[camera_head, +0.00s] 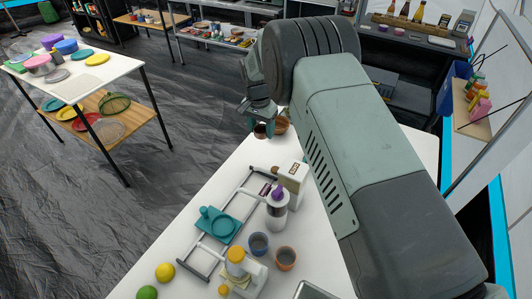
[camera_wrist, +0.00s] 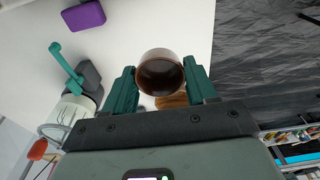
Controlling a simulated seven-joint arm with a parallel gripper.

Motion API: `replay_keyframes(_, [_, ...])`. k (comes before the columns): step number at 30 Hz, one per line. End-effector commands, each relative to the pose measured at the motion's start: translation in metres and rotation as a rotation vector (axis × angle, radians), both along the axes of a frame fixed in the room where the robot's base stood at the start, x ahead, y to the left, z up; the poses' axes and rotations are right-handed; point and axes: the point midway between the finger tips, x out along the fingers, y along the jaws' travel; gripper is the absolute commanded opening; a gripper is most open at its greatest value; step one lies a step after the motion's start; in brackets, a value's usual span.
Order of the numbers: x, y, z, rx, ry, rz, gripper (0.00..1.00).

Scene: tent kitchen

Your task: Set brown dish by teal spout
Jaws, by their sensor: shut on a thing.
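The brown dish (camera_wrist: 160,72) is a small round cup-like bowl with a dark inside, held between the two teal fingers of my gripper (camera_wrist: 160,84) in the wrist view. In the head view my gripper (camera_head: 260,122) is at the far end of the white table, with the dish (camera_head: 260,131) partly hidden at its fingertips. A teal spout (camera_wrist: 64,62) rises from a grey and white appliance (camera_wrist: 80,100) left of the gripper in the wrist view, apart from the dish. I cannot tell the dish's height above the table.
A brown wooden bowl (camera_head: 281,126) stands close beside my gripper. A purple block (camera_wrist: 86,15) lies on the white table. White tabletop between dish and spout is clear.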

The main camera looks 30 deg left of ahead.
Motion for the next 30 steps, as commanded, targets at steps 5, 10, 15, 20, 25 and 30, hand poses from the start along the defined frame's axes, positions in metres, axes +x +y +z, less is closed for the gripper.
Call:
replay_keyframes(5, [0.027, -0.051, 0.007, -0.001, 0.000, 0.023, 0.39])
replay_keyframes(10, [0.039, -0.085, 0.009, -0.002, 0.000, 0.051, 0.39])
replay_keyframes(15, [0.041, -0.091, -0.020, -0.003, 0.002, 0.059, 0.39])
replay_keyframes(20, [0.041, -0.091, -0.044, -0.002, 0.000, 0.058, 0.39])
replay_keyframes(25, [0.041, -0.091, -0.057, -0.002, 0.000, 0.058, 0.39])
replay_keyframes(30, [0.041, -0.091, -0.081, -0.002, 0.001, 0.058, 0.39])
